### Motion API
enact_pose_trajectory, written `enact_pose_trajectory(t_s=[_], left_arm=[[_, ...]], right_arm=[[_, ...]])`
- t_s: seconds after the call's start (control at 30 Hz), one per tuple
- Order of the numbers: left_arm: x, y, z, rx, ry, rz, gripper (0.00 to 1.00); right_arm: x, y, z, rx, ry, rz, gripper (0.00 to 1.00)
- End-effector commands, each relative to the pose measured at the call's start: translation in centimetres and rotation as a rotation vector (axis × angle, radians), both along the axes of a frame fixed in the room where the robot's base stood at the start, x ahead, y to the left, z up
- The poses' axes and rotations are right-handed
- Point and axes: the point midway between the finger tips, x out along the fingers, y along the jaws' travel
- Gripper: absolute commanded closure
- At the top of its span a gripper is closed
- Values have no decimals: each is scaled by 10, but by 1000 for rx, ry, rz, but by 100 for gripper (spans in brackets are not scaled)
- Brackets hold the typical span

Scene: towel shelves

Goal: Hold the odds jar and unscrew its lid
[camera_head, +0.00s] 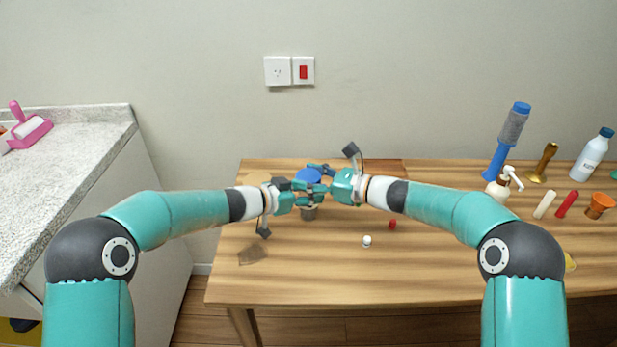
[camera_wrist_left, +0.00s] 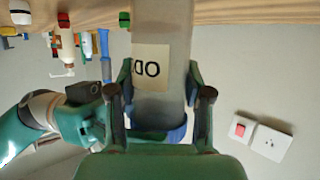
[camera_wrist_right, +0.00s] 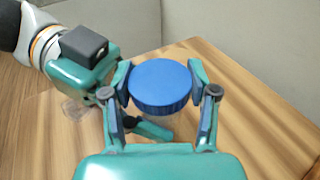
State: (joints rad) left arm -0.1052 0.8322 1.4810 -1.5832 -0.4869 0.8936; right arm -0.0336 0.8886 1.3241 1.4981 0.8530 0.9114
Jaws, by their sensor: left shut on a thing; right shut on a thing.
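The odds jar (camera_head: 309,213) is a greyish, clear-looking jar standing at the back left of the wooden table, with a blue lid (camera_head: 308,175) on top. In the left wrist view, which is upside down, the jar body (camera_wrist_left: 174,35) shows a cream label (camera_wrist_left: 151,68) reading "OD". My left gripper (camera_wrist_left: 160,95) is shut around the jar body below the lid. My right gripper (camera_wrist_right: 160,88) is shut on the ridged rim of the blue lid (camera_wrist_right: 160,82), one finger on each side.
A small white piece (camera_head: 367,240) and a small red piece (camera_head: 392,224) lie on the table (camera_head: 320,275) right of the jar. The front middle of the table is clear.

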Motion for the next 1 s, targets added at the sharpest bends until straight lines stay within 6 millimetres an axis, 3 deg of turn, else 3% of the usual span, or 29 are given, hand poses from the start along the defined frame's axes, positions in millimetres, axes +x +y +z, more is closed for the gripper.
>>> enact_pose_trajectory(t_s=[0.3, 0.63, 0.67, 0.8, 1.0], left_arm=[[-2, -2, -1, 0, 2, -7, 85], [-2, -2, -1, 0, 2, -7, 85], [-2, -2, -1, 0, 2, -7, 85], [-2, -2, -1, 0, 2, -6, 85], [-1, -1, -1, 0, 2, -4, 85]], right_arm=[[3, -2, -1, 0, -2, 204, 90], [2, -2, -1, -2, 1, 228, 90], [2, -2, -1, -2, 1, 227, 37], [1, -2, 0, -2, 1, 229, 13], [1, -1, 0, -1, 1, 231, 12]])
